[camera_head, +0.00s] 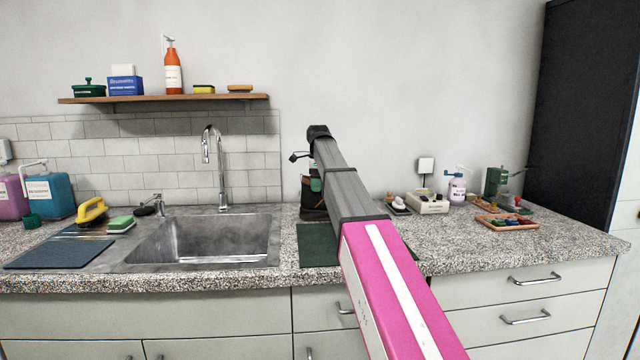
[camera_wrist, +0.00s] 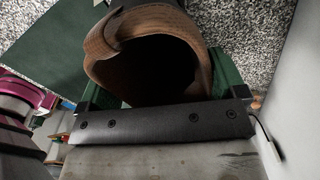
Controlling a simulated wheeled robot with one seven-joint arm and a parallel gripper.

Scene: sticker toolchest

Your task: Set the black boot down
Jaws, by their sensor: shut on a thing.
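The black boot (camera_head: 312,206) is upright at the back of the counter, just behind a dark green mat (camera_head: 318,246), partly hidden by my arm. Whether its sole touches the counter cannot be told. In the wrist view I look into the boot's round opening, with its brown leather rim (camera_wrist: 104,47) and dark inside. My gripper (camera_head: 316,180) is shut on the top of the boot. In the wrist view its green fingers are on either side of the shaft. The mat (camera_wrist: 50,40) also shows at upper left there.
The sink (camera_head: 205,238) and faucet (camera_head: 220,170) are to the left. A white box (camera_head: 428,203), a pump bottle (camera_head: 457,189) and a wooden tray (camera_head: 507,222) stand to the right. The wall is close behind the boot. Speckled counter (camera_head: 450,250) is free at front right.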

